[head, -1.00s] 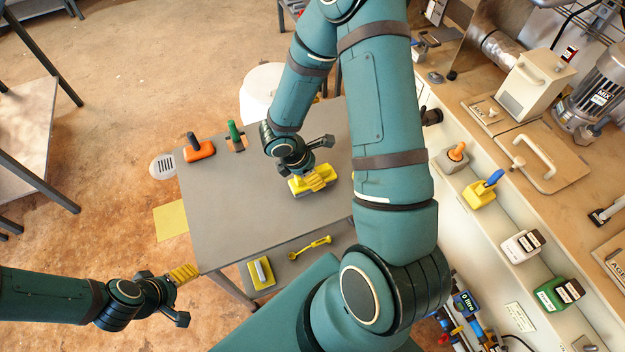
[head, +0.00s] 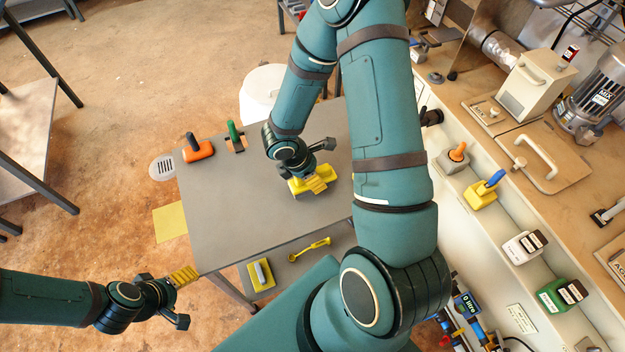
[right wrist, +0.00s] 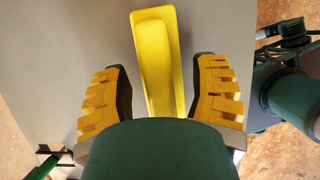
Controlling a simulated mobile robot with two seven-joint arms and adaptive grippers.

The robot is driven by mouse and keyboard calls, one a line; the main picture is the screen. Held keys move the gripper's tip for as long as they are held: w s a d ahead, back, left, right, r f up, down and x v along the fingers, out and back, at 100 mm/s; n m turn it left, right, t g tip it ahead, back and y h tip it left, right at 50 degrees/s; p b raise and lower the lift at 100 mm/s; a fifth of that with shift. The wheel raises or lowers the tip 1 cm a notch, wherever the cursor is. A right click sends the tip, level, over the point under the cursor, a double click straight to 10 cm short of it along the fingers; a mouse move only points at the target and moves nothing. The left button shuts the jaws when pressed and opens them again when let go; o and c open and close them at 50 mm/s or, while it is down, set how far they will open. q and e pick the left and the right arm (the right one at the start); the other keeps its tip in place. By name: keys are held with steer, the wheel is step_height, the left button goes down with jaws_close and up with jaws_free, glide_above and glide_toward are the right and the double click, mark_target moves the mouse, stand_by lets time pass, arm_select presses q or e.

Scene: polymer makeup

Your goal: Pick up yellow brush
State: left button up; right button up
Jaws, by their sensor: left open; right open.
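A yellow piece, which looks like the yellow brush (head: 299,189), lies on the grey table (head: 240,215) under my right gripper (head: 317,183). In the right wrist view the long yellow body of the brush (right wrist: 155,40) lies between the two spread yellow fingers of my right gripper (right wrist: 161,80). Gaps show on both sides of it, and the wrist hides its near end. My left gripper (head: 186,275) is open and empty, off the table's near left corner.
An orange brush (head: 199,153) and a green-handled tool (head: 235,137) stand at the table's far left. A lower shelf holds a yellow block with a pale handle (head: 262,275) and a yellow scoop (head: 309,250). A counter with several tools runs along the right.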

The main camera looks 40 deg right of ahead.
steer(key=shift+f, duration=0.1)
stand_by(0.3)
jaws_close()
steer(key=shift+r, duration=0.2)
step_height(320, 180, up, 10)
steer(key=p, duration=0.3)
steer(key=shift+r, duration=0.1)
steer(key=w+a+f+m+g+y+b, duration=0.1)
steer(key=w+a+m+y, duration=0.1)
steer(key=a+m, duration=0.5)
steer(key=w+a+f+m+g+y+b, duration=0.1)
steer(key=w+a+m+g+y+b, duration=0.1)
steer(key=w+a+m, duration=0.2)
steer(key=a+m, duration=0.3)
steer(key=shift+w+m, duration=0.15)
steer(key=shift+m, duration=0.15)
